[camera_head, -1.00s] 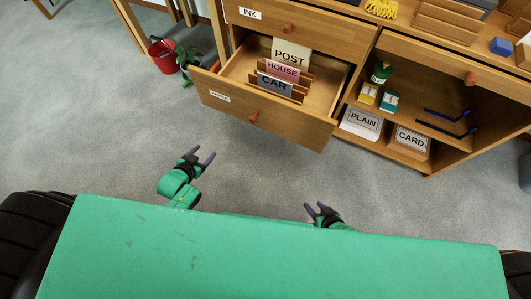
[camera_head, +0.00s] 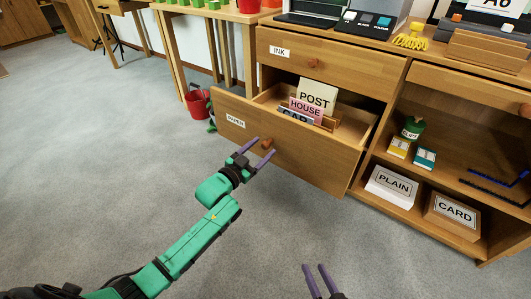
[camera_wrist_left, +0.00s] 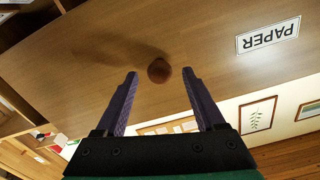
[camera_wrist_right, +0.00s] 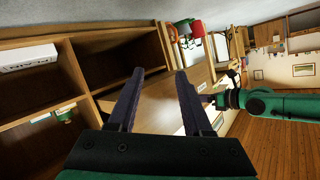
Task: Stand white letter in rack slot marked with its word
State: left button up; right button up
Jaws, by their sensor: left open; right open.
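A cream-white POST card (camera_head: 316,94) stands in the open PAPER drawer (camera_head: 300,158). In front of it stand a pink HOUSE card (camera_head: 306,107) and a blue-grey CAR card (camera_head: 294,115), partly hidden by the drawer front. Wooden dividers show around them. My left gripper (camera_head: 264,147) is open at the drawer's round knob (camera_head: 267,143). In the left wrist view the knob (camera_wrist_left: 159,71) sits between the fingertips; I cannot tell whether they touch it. My right gripper (camera_head: 314,268) is open and empty, low in front of the cabinet.
A wooden rack (camera_head: 487,50) stands on the cabinet top at right. The shut INK drawer (camera_head: 330,67) is above the open one. PLAIN (camera_head: 392,186) and CARD (camera_head: 453,212) boxes fill the lower shelf. A red bucket (camera_head: 197,103) stands left. The floor in front is clear.

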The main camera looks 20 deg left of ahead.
pick_arm(q)
jog(key=shift+b+x, duration=0.45)
jog(key=shift+x, duration=0.8)
jog(key=shift+f, duration=0.1)
grip_shut()
pick_arm(e)
jog(key=w+r+t, duration=0.4)
jog(key=w+r, duration=0.4)
jog(key=r, duration=0.4)
jog(key=shift+w+d+n+t+y, duration=0.25)
jog(key=shift+d+n+t+y, duration=0.05)
jog(key=shift+y, duration=0.1)
